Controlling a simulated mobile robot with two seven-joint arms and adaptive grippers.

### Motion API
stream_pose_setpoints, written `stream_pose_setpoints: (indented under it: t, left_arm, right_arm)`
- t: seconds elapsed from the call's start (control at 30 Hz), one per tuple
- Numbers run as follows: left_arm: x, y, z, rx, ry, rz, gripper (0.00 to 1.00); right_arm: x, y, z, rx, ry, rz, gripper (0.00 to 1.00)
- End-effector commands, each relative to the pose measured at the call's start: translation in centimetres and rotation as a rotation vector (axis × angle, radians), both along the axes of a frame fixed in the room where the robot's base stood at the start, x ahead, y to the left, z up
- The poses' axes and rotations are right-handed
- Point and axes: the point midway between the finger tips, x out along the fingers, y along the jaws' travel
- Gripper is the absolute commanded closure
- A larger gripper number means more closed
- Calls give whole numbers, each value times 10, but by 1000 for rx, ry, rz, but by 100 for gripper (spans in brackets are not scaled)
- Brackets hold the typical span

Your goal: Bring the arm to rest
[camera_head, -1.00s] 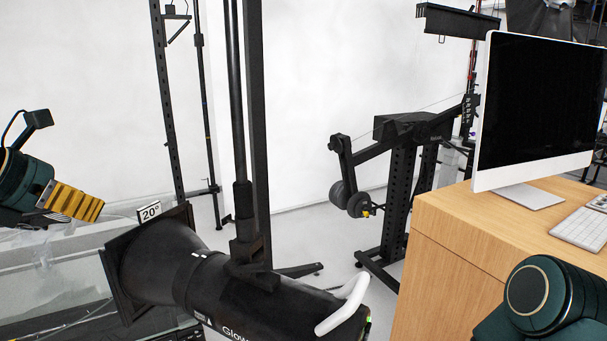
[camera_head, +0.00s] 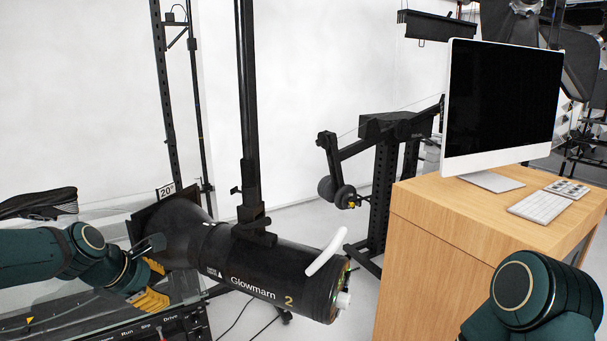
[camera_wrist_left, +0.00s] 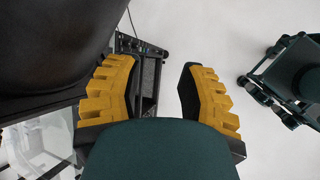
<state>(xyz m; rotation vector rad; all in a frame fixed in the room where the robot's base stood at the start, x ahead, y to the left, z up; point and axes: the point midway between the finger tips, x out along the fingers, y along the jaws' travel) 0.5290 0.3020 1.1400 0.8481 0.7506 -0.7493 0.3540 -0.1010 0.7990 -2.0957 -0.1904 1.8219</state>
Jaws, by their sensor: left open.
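My left gripper (camera_head: 152,284) is at the lower left of the head view, with yellow ridged fingers at the end of the dark green arm. It is in front of the flared end of the black spotlight marked Glowmarn (camera_head: 265,275). In the left wrist view the two yellow fingers (camera_wrist_left: 158,95) are spread apart with nothing between them. A dark rounded body fills the upper left of that view, close beside the left finger. Part of my other arm shows at the lower right of the head view; its gripper is out of the picture.
A glass-sided turntable machine with a black control panel (camera_head: 165,328) lies below my left arm. A wooden desk (camera_head: 425,270) with a monitor (camera_head: 500,100) and keyboard (camera_head: 540,206) stands at the right. Pale floor shows between.

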Motion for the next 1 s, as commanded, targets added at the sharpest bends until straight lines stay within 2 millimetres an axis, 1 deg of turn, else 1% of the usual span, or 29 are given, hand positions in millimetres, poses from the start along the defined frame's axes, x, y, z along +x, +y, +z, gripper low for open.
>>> stream_pose_setpoints:
  t: [0.03,0.07,0.1,0.17,0.2,0.27,0.3,0.37,0.4,0.47,0.5,0.6,0.7,0.73,0.87,1.0]
  left_arm:
    - [2,-16,-38,51,15,-100,61]
    - [1,-25,-57,85,14,-161,61]
    - [0,-36,-83,131,11,-247,61]
    - [-5,-54,-120,196,5,-380,61]
    - [-11,-66,-144,239,-2,-471,61]
    - [-23,-86,-179,300,-14,-617,61]
    - [-33,-99,-202,337,-25,-717,61]
    - [-51,-118,-234,391,-47,-871,61]
    - [-65,-131,-253,424,-65,-975,61]
    - [-88,-149,-279,467,-96,-1131,61]
    - [-103,-159,-294,492,-120,-1226,61]
    - [-137,-181,-319,541,-181,-1429,61]
    - [-160,-193,-334,571,-230,-1563,61]
    - [-165,-196,-336,577,-241,-1593,61]
    - [-176,-201,-341,593,-269,-1656,61]
    - [-176,-201,-342,596,-273,-1661,61]
  right_arm:
    - [0,0,0,0,0,0,53]
    - [0,0,0,0,0,0,53]
    - [0,0,0,0,0,0,53]
    - [0,0,0,0,0,0,53]
    - [0,0,0,0,0,0,53]
    - [0,0,0,0,0,0,53]
    - [0,0,0,0,0,0,53]
    - [0,0,0,0,0,0,53]
    - [0,0,0,0,0,0,53]
    - [0,0,0,0,0,0,53]
    - [0,0,0,0,0,0,53]
    - [0,0,0,0,0,0,53]
    - [0,0,0,0,0,0,53]
    - [0,0,0,0,0,0,53]
    - [0,0,0,0,0,0,53]
    - [0,0,0,0,0,0,53]
